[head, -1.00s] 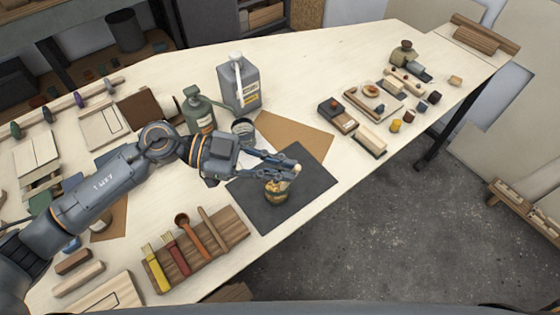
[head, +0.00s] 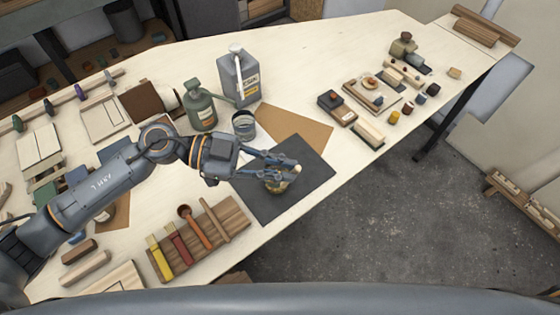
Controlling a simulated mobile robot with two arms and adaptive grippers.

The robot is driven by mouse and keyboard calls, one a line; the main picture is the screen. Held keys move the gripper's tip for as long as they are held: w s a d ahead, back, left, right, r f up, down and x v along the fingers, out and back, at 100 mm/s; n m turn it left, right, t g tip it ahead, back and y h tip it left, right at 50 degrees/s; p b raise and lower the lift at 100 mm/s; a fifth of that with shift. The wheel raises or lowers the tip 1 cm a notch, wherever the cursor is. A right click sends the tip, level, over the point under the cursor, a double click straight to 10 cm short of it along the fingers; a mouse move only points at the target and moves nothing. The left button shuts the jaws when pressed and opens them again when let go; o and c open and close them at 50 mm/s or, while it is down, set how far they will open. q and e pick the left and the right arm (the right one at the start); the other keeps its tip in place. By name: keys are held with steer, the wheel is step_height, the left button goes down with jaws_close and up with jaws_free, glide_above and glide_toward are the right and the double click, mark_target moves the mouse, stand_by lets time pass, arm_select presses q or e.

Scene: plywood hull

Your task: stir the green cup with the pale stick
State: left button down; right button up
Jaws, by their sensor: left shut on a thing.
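A small olive-gold cup (head: 283,187), which I take for the green cup, stands on a dark mat (head: 318,172) near the table's front edge. Its rim and inside are mostly hidden by my left gripper (head: 284,167). That gripper is just over the cup and shut on the pale stick (head: 296,169). Only a short pale bit of the stick shows at the fingertips. Whether its lower end is inside the cup cannot be told. My right gripper is not in view.
A wooden rack (head: 240,215) with brushes and a spoon lies front left of the mat. A grey can (head: 238,78), a green bottle (head: 200,108) and a metal tin (head: 243,126) stand behind my gripper. Bare table lies at the back middle.

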arm_select(q)
steer(key=shift+s+r+p, duration=0.15)
steer(key=shift+s+p, duration=0.5)
steer(key=shift+s, duration=0.05)
steer(key=shift+s+r+p, duration=0.15)
steer(key=shift+s+p, duration=0.45)
steer(key=shift+s, duration=0.1)
stand_by(0.7)
